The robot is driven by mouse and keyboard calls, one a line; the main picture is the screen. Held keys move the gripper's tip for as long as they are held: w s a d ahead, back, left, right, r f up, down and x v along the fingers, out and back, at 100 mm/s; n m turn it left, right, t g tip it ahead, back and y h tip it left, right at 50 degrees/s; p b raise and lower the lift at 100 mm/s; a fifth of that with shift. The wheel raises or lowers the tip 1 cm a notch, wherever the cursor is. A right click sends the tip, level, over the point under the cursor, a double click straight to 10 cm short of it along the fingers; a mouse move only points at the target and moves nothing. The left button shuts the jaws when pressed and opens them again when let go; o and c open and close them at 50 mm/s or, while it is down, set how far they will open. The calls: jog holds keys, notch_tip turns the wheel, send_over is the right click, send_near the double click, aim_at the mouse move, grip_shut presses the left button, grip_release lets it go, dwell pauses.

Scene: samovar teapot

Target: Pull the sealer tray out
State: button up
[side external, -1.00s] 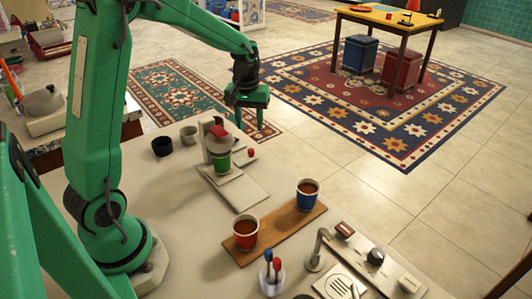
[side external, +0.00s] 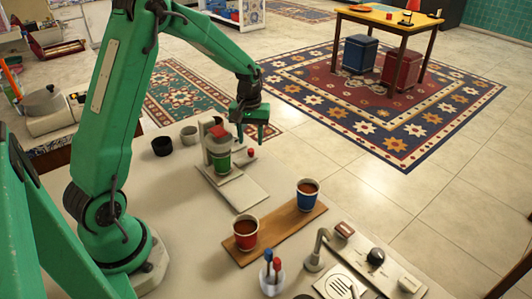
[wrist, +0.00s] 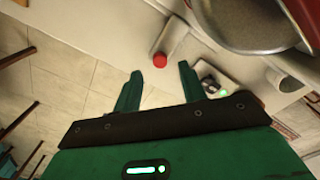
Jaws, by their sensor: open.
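The cup sealer (side external: 216,146) is a pale machine with a red top part, at the back of the counter. A green cup (side external: 223,165) stands under its head on a pale tray (side external: 228,178), above a flat pale base (side external: 247,195). A red button (side external: 250,152) is on the sealer's right side; the wrist view also shows it (wrist: 160,60). My gripper (side external: 252,136) is open and empty, above and behind the button, apart from the sealer. In the wrist view its fingers (wrist: 158,80) point toward the button; a round metal rim of the sealer is at upper right.
A red cup (side external: 245,233) and a blue cup (side external: 307,194) stand on a wooden board (side external: 278,228) nearer the camera. A dark cup (side external: 162,146) and a grey cup (side external: 189,135) are left of the sealer. A tap (side external: 316,255) stands at the front right.

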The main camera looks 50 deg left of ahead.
aim_at(251, 150)
jog(key=shift+f, duration=2.2)
jog(key=shift+c, duration=0.2)
grip_shut()
